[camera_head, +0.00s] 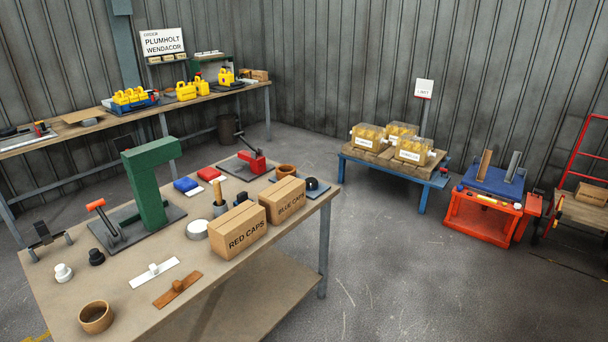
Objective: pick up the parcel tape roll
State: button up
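A brown ring-shaped roll (95,317), which looks like a parcel tape roll, sits at the near left corner of the front workbench (215,283). A second, smaller brown ring (285,170) is at the bench's far side, behind the two cartons; I cannot tell for certain which is the parcel tape. A pale round roll or tin (197,230) lies left of the RED CAPS carton (239,231). My gripper is not in view.
A BLUE CAPS carton (284,200), a green press (150,182) and a red tool (250,164) stand on the bench. Small white and black caps (96,257) and a brown wooden-looking tool (177,290) lie near the ring. Open floor (375,275) is to the right.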

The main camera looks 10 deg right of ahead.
aim_at(282, 170)
jog(key=u, duration=0.15)
jog(key=i, duration=0.9)
jog(key=z, duration=0.05)
